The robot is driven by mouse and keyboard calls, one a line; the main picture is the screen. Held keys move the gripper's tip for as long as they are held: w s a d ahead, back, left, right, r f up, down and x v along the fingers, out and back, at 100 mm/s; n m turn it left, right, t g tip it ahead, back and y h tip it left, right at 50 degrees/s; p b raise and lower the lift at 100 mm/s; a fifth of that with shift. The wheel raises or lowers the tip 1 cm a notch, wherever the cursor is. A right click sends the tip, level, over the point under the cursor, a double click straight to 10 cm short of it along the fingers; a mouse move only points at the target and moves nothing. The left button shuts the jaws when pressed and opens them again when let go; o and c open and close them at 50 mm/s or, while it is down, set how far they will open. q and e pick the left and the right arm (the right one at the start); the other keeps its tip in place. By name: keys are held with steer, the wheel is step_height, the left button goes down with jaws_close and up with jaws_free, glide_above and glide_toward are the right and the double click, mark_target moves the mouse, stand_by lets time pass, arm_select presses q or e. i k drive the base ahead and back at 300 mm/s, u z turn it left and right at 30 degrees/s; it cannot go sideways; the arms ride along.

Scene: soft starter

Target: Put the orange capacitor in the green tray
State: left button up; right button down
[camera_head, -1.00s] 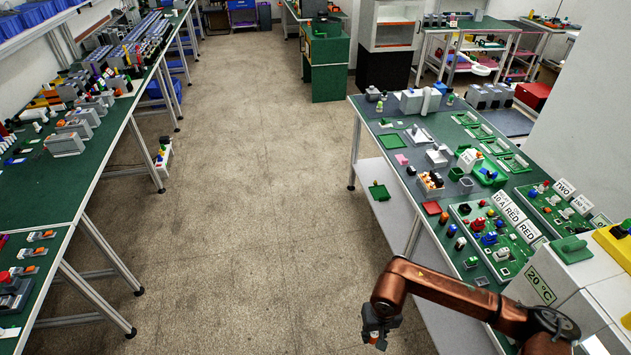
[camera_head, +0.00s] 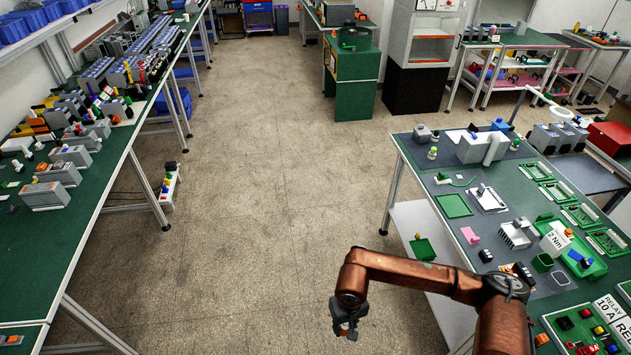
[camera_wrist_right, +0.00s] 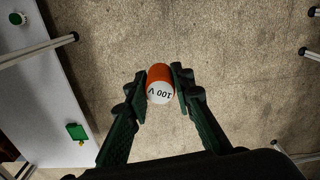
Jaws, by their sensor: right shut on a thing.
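The orange capacitor (camera_wrist_right: 158,74), a short cylinder with a white end marked "100 V", sits between the fingers of my right gripper (camera_wrist_right: 160,88) in the right wrist view. The gripper is shut on it and holds it above the open floor. In the head view the right gripper (camera_head: 346,330) hangs left of the right-hand table, and the capacitor shows there only as a small orange patch. A flat green tray (camera_head: 454,206) lies near that table's left edge, ahead and to the right of the gripper. My left gripper is out of view.
A long bench (camera_head: 95,215) stands left.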

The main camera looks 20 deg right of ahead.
mark_target(577, 248)
steer(key=z, duration=0.45)
steer(key=i, duration=1.4)
steer(key=z, duration=0.85)
